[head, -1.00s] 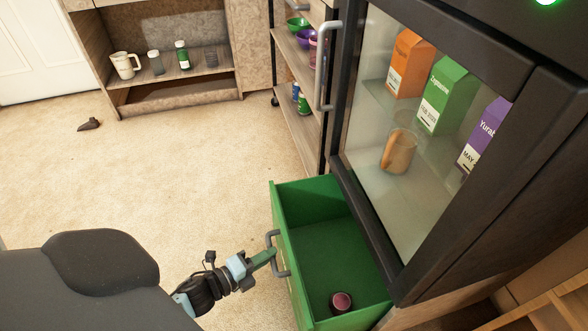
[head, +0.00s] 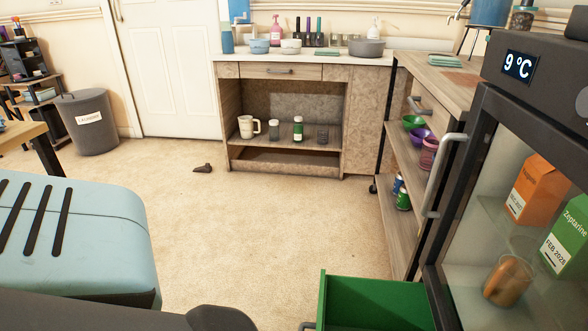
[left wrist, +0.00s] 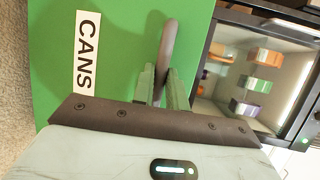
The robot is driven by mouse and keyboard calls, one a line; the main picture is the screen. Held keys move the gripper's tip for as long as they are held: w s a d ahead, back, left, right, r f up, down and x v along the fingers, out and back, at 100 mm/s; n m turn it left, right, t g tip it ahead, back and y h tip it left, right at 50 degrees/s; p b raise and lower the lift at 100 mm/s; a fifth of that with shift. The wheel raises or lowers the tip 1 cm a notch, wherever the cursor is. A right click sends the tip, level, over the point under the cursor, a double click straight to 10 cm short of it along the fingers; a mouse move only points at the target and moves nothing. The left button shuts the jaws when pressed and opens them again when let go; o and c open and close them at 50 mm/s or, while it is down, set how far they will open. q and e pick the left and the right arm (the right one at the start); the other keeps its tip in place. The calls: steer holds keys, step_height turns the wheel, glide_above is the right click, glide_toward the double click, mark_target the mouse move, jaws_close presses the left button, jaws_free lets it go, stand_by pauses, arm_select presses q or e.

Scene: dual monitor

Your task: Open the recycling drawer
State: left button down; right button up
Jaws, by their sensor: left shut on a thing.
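The green recycling drawer (head: 375,300) stands pulled out below the glass-door fridge, at the bottom of the head view. Its inside is mostly cut off by the picture edge. In the left wrist view its green front (left wrist: 110,60) carries a "CANS" label (left wrist: 86,52) and a grey bar handle (left wrist: 168,42). My left gripper (left wrist: 163,82) is shut on that handle, with a finger on each side of the bar. My left gripper is out of the head view; only a bit of the handle shows there. My right gripper is not in view.
The glass-door fridge (head: 480,215) with cartons and a mug stands at the right. An open shelf cart (head: 405,190) and a wooden cabinet (head: 360,120) stand behind. A small dark object (head: 203,168) lies on the carpet. The middle floor (head: 260,225) is clear.

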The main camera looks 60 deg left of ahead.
arm_select(q)
steer(key=c, duration=1.4)
jaws_free()
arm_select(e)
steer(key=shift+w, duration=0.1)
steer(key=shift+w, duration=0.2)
